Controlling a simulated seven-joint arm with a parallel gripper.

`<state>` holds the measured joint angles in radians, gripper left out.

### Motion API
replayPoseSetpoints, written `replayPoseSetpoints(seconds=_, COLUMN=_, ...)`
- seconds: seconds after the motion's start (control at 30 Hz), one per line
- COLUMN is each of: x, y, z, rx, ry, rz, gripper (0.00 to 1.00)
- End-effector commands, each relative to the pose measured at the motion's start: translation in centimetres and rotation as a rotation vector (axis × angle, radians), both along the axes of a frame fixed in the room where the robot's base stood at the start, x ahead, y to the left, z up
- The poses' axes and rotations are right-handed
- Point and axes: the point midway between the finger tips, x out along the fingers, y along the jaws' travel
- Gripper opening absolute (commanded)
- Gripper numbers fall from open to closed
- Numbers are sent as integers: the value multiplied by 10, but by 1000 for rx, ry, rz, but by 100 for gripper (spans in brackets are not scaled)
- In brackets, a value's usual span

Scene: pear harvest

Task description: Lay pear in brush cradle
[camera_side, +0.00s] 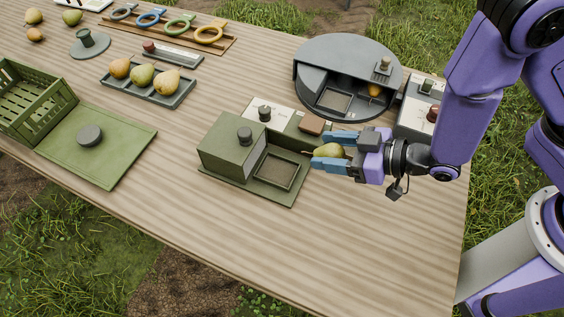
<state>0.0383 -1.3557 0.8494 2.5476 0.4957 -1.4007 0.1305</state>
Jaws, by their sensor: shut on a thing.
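My gripper (330,152), with blue fingers, is shut on a green-yellow pear (328,151) and holds it above the table. The pear is just right of a green box-like fixture (232,150), which has a dark knob on top and a recessed, dark-framed bay (276,171) on its right side. The bay looks empty. I cannot tell for certain whether this fixture is the brush cradle. The fingers partly hide the pear.
A grey round drum (348,52) stands behind the gripper. A tray (166,96) of pears, a green crate (30,97), a green board (110,165) and a rack of ring-handled tools (205,47) are to the left. The front of the wooden table (290,240) is clear.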

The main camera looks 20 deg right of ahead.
Motion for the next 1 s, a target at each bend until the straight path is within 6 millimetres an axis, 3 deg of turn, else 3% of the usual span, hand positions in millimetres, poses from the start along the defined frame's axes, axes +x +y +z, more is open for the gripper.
replayPoseSetpoints(seconds=0.1, x=5, y=6, z=-4, rx=0, ry=0, rz=0, gripper=26)
replayPoseSetpoints(seconds=0.33, x=40, y=39, z=-24, rx=4, ry=-2, rz=-4, gripper=26)
replayPoseSetpoints(seconds=0.5, x=55, y=54, z=-54, rx=-1, ry=-1, rz=-2, gripper=26)
replayPoseSetpoints(seconds=1.0, x=72, y=72, z=-95, rx=-2, ry=1, rz=0, gripper=26)
